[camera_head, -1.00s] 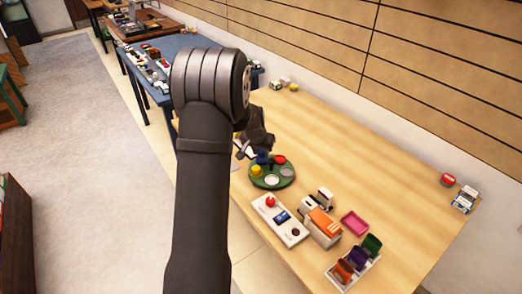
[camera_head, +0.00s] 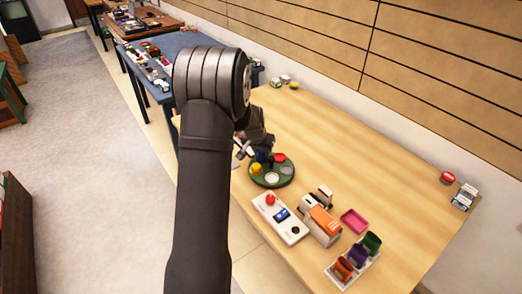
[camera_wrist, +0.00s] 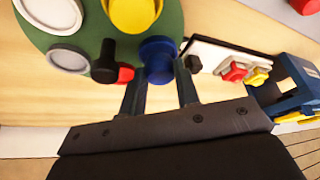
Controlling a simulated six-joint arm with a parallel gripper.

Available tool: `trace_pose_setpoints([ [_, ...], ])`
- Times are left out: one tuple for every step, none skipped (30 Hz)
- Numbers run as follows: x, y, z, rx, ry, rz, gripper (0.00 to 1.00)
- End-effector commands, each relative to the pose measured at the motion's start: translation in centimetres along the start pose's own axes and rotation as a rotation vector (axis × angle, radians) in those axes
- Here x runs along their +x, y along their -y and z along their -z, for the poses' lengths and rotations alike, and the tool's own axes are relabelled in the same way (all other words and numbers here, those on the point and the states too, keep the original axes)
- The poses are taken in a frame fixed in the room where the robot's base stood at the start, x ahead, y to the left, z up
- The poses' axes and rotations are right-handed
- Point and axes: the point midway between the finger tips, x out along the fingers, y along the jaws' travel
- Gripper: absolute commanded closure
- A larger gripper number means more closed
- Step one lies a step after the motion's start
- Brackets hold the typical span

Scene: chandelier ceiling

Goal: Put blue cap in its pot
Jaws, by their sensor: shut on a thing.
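The round green tray (camera_head: 258,182) stands on the wooden table and holds round pots or caps: yellow (camera_head: 256,169), red (camera_head: 280,158) and pale grey (camera_head: 271,178). My gripper (camera_wrist: 160,84) reaches over the tray's edge from above. It is shut on the blue cap (camera_wrist: 158,60), which sits between the fingertips in the wrist view. The cap also shows as a small blue spot (camera_head: 262,157) under my gripper in the head view. A black knobbed piece (camera_wrist: 105,62) and a red piece (camera_wrist: 125,73) are beside it. Whether the cap touches the tray is hidden.
A white box with a red button (camera_head: 280,217), an orange-topped holder (camera_head: 323,220), a pink tray (camera_head: 354,221) and a rack of coloured pieces (camera_head: 354,262) stand nearer the front. A white board with knobs (camera_wrist: 230,60) lies close by. The table's right half is mostly clear.

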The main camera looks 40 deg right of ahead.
Motion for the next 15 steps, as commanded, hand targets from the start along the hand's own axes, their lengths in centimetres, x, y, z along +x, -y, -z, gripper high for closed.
trace_pose_setpoints([
  [0.08,0.0,-0.04,0.0,0.0,0.0,0.92],
  [0.12,0.0,-0.06,0.0,0.0,0.0,0.92],
  [0.2,0.0,-0.09,0.0,0.0,0.0,0.92],
  [0.27,0.0,-0.11,0.0,0.0,0.0,0.92],
  [0.33,0.0,-0.14,0.0,0.0,0.0,0.92],
  [0.41,0.0,-0.18,0.0,0.0,0.0,0.92],
  [0.47,0.0,-0.2,0.0,0.0,0.0,0.92],
  [0.51,0.0,-0.21,0.0,0.0,0.0,0.92],
  [0.54,0.0,-0.22,0.0,0.0,0.0,0.92],
  [0.54,0.0,-0.23,0.0,0.0,0.0,0.92],
  [0.54,0.0,-0.23,0.0,0.0,0.0,0.92],
  [0.54,0.0,-0.22,0.0,0.0,0.0,0.92],
  [0.54,0.0,-0.23,0.0,0.0,0.0,0.92],
  [0.54,0.0,-0.23,0.0,0.0,0.0,0.92],
  [0.54,0.0,-0.22,0.0,0.0,0.0,0.92],
])
